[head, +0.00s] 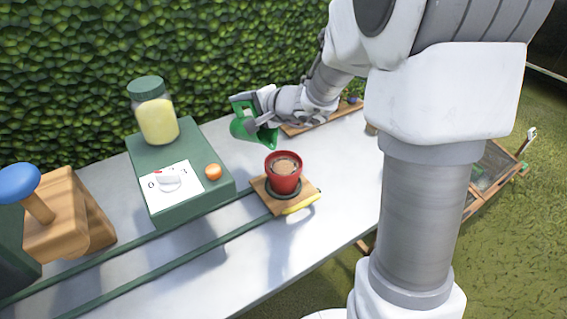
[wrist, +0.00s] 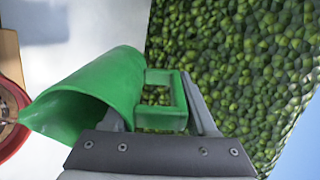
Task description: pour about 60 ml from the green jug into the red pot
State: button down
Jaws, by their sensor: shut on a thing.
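The green jug (head: 242,129) is held by my gripper (head: 262,113), which is shut on its handle. In the head view the jug is above the table, behind and to the left of the red pot (head: 284,180), and appears tilted with its spout toward the pot. The red pot stands upright on a wooden board and has brown contents. In the wrist view the jug (wrist: 98,92) points its spout left, close to the pot's rim (wrist: 22,140). No stream of liquid is visible, and the liquid inside the jug cannot be seen.
A green box (head: 190,205) with a dial and an orange knob carries a jar of yellow contents (head: 157,120) to the left. A wooden block with a blue-topped lever (head: 65,215) is at far left. A hedge stands behind the table. The front of the table (head: 235,270) is clear.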

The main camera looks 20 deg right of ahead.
aim_at(248, 103)
jog(key=shift+s+d+r+t+y+b, duration=0.2)
jog(key=shift+r+t+b, duration=0.1)
jog(key=shift+b, duration=0.15)
jog(key=shift+s+d+r+t+y+b, duration=0.1)
jog(key=shift+r+t+y+b, duration=0.15)
jog(key=shift+b, duration=0.15)
dwell(1.0)
jog(key=shift+s+d+r+t+y+b, duration=0.35)
jog(key=shift+s+b, duration=0.35)
jog(key=shift+b, duration=1.2)
jog(key=shift+s+d+r+b, duration=0.1)
jog(key=shift+d+b, duration=0.05)
jog(key=shift+b, duration=0.15)
jog(key=shift+r, duration=0.1)
jog(key=shift+r+p, duration=0.2)
jog(key=shift+p, duration=0.8)
jog(key=w+p, duration=0.1)
jog(key=p, duration=0.1)
jog(key=a+p, duration=0.1)
jog(key=p, duration=0.1)
jog(key=shift+w+a+f+g+h, duration=0.1)
jog(key=shift+w+f+g+h, duration=0.15)
jog(key=shift+w+g+h, duration=0.15)
jog(key=f+p, duration=0.1)
jog(key=f+g+h+p, duration=0.1)
jog(key=w+f+g+p, duration=0.1)
jog(key=shift+w+a+f+h+p, duration=0.1)
jog(key=shift+a+h+p, duration=0.2)
jog(key=shift+a+p, duration=0.05)
jog(key=shift+f+g, duration=0.3)
